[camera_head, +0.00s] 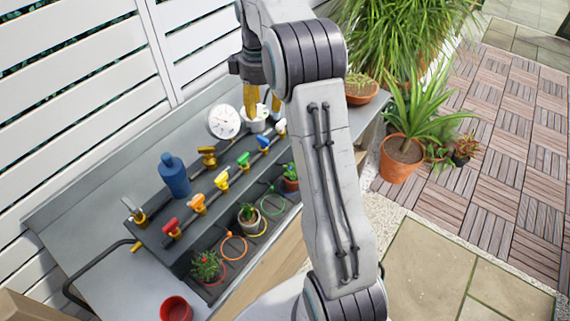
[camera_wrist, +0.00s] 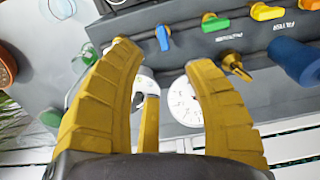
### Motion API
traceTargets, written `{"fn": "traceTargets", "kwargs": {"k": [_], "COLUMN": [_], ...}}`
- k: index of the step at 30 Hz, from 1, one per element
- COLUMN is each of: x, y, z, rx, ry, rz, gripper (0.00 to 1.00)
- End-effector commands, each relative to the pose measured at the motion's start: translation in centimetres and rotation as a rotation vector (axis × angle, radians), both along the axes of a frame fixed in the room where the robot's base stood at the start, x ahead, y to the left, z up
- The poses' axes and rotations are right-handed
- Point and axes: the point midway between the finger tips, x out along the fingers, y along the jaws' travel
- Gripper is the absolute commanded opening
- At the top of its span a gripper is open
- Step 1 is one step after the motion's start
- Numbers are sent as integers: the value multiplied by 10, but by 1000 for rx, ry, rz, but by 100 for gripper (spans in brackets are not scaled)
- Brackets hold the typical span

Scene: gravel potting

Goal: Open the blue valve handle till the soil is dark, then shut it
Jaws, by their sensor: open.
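The blue valve handle (camera_head: 263,141) is on the pipe row of the bench, right of the green handle (camera_head: 243,160). In the wrist view the blue handle (camera_wrist: 162,38) lies just beyond my fingertips and points more across the row than the green one (camera_wrist: 213,22). My gripper (camera_wrist: 158,58) is open and empty, with its yellow fingers spread. In the head view my gripper (camera_head: 262,108) is behind the pipe row, over the white cup, partly hidden by my arm. A small potted plant (camera_head: 291,172) stands at the right end of the pot row; its soil shade cannot be told.
Red (camera_head: 171,227), orange (camera_head: 197,203) and yellow (camera_head: 222,180) handles share the row. A round gauge (camera_head: 223,121) and white cup (camera_head: 257,122) stand behind it. A blue bottle (camera_head: 174,175) stands at left. A red cup (camera_head: 175,309) is at the front.

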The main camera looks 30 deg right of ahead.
Motion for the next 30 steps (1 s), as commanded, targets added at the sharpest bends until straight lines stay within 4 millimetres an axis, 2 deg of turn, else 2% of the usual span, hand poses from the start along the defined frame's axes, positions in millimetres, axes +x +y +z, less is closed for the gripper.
{"fn": "traceTargets", "kwargs": {"k": [2,24,30], "x": [0,-2,-2], "y": [0,0,0], "z": [-3,-92,-107], "rx": [2,1,0], "ry": [7,3,1], "rz": [-3,-13,-13], "gripper": [46,46,46]}}
